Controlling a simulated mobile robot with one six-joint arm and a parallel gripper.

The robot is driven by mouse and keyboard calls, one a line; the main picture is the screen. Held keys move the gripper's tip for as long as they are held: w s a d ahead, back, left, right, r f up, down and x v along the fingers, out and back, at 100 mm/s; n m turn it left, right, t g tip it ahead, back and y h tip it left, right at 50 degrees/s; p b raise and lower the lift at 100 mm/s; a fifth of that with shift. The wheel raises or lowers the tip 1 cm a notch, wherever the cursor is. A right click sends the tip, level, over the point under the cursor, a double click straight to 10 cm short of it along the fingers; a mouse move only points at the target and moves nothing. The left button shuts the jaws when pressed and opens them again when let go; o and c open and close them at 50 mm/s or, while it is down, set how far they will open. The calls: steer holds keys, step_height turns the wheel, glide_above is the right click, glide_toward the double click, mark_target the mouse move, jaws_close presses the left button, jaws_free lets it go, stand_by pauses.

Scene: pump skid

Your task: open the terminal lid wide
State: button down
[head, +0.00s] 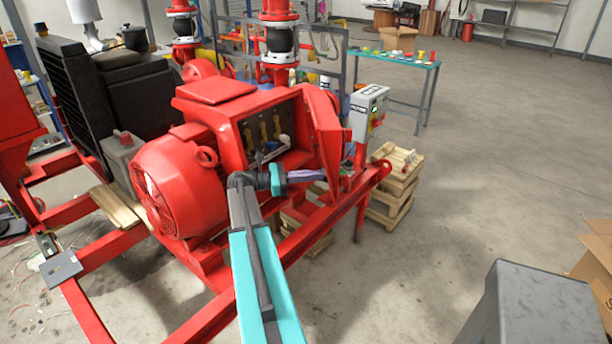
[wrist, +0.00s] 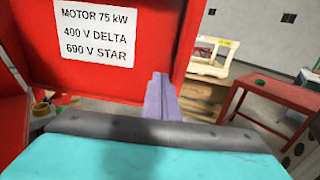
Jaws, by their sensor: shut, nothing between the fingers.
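The red terminal lid (head: 323,130) stands swung out at the right side of the terminal box (head: 240,118) on the red motor (head: 180,185). The box is open, and terminals with yellow parts (head: 263,132) show inside. In the wrist view the lid (wrist: 75,85) fills the upper left and carries a white label (wrist: 95,32) reading "MOTOR 75 kW". My gripper (head: 318,174) is at the lower part of the lid, with its purple fingers shut and empty. In the wrist view the fingers (wrist: 161,95) overlap the lid near its right edge; I cannot tell whether they touch it.
A grey control box (head: 368,108) with a red and yellow switch stands just right of the lid. Stacked wooden pallets (head: 397,172) stand behind the red skid rail (head: 345,215). A grey box (head: 540,310) is at the front right. Floor is clear farther right.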

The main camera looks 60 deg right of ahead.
mark_target(331, 173)
steer(key=shift+p+x, duration=0.8)
steer(key=shift+x, duration=2.1)
steer(key=shift+s+a, duration=0.15)
steer(key=shift+a, duration=0.05)
steer(key=shift+d, duration=0.25)
steer(key=shift+d+h, duration=0.1)
steer(key=shift+h, duration=0.2)
